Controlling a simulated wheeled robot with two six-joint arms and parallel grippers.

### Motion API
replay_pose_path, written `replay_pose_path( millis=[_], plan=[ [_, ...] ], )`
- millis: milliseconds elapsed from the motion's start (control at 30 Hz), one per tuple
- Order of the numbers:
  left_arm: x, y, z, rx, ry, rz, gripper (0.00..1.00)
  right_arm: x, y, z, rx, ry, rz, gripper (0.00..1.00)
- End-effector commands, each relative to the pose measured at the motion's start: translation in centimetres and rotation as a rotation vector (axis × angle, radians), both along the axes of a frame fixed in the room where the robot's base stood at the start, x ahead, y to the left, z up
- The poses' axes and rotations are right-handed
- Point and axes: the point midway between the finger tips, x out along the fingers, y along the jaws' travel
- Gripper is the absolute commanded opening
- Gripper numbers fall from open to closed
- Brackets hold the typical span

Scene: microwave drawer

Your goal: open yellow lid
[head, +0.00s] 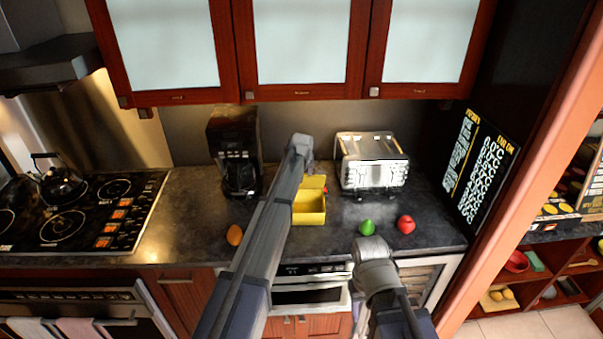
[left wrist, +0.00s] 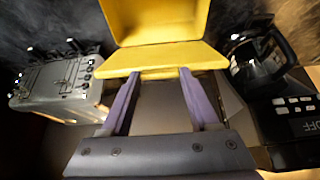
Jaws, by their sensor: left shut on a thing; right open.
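The yellow box (head: 309,217) stands on the dark counter, and its inside shows from above. Its yellow lid (head: 314,182) is raised at the back of the box. In the left wrist view the lid (left wrist: 160,58) spans the fingertips, with the box (left wrist: 160,22) beyond it. My left gripper (left wrist: 157,73) is shut on the lid near its edge; its fingers are largely hidden in the head view by my left arm, which also covers the box's left side. My right gripper (head: 371,250) is open and empty in front of the counter, its fingers hard to make out.
A coffee maker (head: 234,150) stands behind left of the box and a toaster (head: 371,160) behind right. An orange fruit (head: 234,235) lies left, a green one (head: 367,227) and a red one (head: 406,224) right. Upper cabinets (head: 300,45) hang above the counter.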

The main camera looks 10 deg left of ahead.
Motion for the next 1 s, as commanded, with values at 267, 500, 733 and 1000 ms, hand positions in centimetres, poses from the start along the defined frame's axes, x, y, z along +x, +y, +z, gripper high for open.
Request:
replay_pose_path(
  millis=[267,500,733,1000],
  plan=[
    [0.01,0.01,0.01,0.0,-0.001,0.0,0.0,0.0,0.0,0.01,0.0,0.0,0.0,0.5],
    [0.01,0.01,0.01,0.0,-0.001,0.0,0.74,0.0,0.0,0.01,0.0,0.0,0.0,0.5],
    [0.01,0.01,0.01,0.0,0.0,0.0,0.93,0.0,0.0,0.0,0.0,0.0,0.0,0.5],
    [-0.09,-0.01,0.23,0.0,0.0,0.0,0.93,0.0,0.0,0.22,0.0,0.0,0.0,0.5]
  ],
)
